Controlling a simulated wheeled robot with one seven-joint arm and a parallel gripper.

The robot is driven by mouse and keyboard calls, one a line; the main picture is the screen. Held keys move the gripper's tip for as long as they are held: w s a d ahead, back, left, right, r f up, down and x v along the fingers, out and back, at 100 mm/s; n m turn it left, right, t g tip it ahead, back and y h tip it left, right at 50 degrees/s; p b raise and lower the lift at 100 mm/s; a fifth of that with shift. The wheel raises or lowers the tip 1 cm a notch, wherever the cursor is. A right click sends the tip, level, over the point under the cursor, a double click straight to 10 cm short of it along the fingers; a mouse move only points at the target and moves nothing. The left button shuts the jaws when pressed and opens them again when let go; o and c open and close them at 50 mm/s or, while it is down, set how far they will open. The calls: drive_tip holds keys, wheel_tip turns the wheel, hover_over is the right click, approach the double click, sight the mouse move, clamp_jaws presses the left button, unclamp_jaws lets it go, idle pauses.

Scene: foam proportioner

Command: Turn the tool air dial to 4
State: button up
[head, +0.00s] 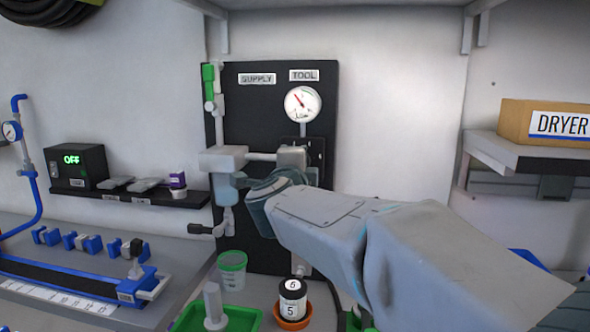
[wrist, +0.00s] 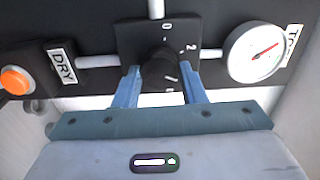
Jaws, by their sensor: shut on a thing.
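The tool air dial (wrist: 160,64) is a dark knob on a black square plate in the wrist view. A 0 shows at the top of the plate and a 2 at the upper right; other marks are partly hidden. My gripper (wrist: 161,74) is shut on the dial, with a blue-grey finger on each side of it. The dial's pointer is too dark to read. The round white tool gauge (wrist: 253,52) has a red needle; it also shows in the head view (head: 302,104) under the TOOL label. In the head view my arm hides the dial and fingertips.
A black panel (head: 265,115) carries pipes and a green-handled valve (head: 209,85). An orange button (wrist: 15,80) sits left of the dial. A DRYER box (head: 545,118) stands on the right shelf.

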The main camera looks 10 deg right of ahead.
idle(0.4)
drive_tip(key=o, duration=1)
drive_tip(key=shift+s, duration=0.1)
drive_tip(key=v, duration=1.3)
drive_tip(key=shift+s+p, duration=0.3)
drive_tip(key=shift+p, duration=0.15)
drive_tip(key=shift+a, duration=0.1)
